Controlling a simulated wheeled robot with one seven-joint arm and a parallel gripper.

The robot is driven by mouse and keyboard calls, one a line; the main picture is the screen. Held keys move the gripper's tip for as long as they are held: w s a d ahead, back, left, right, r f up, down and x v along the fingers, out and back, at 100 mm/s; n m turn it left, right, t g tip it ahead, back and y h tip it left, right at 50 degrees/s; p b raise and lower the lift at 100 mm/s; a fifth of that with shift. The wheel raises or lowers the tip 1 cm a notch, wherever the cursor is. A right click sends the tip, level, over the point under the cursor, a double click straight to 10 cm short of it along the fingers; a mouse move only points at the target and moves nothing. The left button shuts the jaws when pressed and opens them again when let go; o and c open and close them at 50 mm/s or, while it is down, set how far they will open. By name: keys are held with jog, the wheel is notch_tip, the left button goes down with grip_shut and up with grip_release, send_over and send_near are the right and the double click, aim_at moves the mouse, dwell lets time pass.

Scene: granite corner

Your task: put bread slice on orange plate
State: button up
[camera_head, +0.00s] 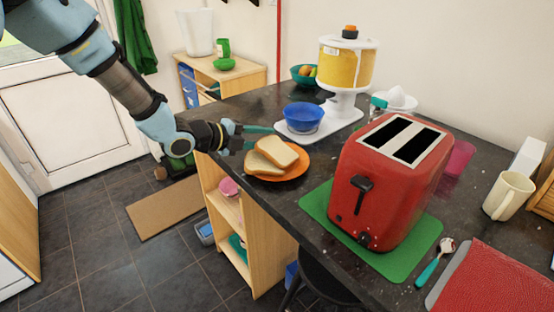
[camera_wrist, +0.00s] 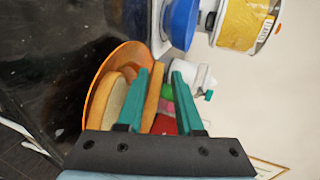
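Two bread slices, pale with brown crusts, lie overlapping on the orange plate (camera_head: 298,172) on the dark counter. The upper slice (camera_head: 279,151) rests tilted over the lower slice (camera_head: 258,164). My gripper (camera_head: 247,137) is at the plate's upper left, close to the bread, with its teal fingers spread. In the wrist view my gripper (camera_wrist: 164,72) is open. A slice's crust edge (camera_wrist: 153,94) shows in line with the finger gap, and clear space shows beside the right finger. The plate rim (camera_wrist: 93,100) curves around the bread on the left. Whether a finger touches bread cannot be told.
A red toaster (camera_head: 388,185) stands on a green mat (camera_head: 412,247) right of the plate. A blue bowl (camera_head: 303,118) on a white dispenser base (camera_head: 340,118) stands just behind the plate. A mug (camera_head: 507,197) and spoon (camera_head: 433,264) are farther right.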

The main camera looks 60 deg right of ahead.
jog(key=p+v, duration=0.3)
jog(key=v, duration=0.4)
jog(key=shift+d+r, duration=0.1)
jog(key=shift+w+a+p, duration=0.15)
jog(key=shift+a+p, duration=0.15)
jog(key=shift+a, duration=0.25)
jog(key=shift+r, duration=0.1)
notch_tip(320, 180, up, 7)
jog(key=w+a+p, duration=0.1)
jog(key=a+p, duration=0.1)
jog(key=p, duration=0.2)
jog(key=shift+a, duration=0.3)
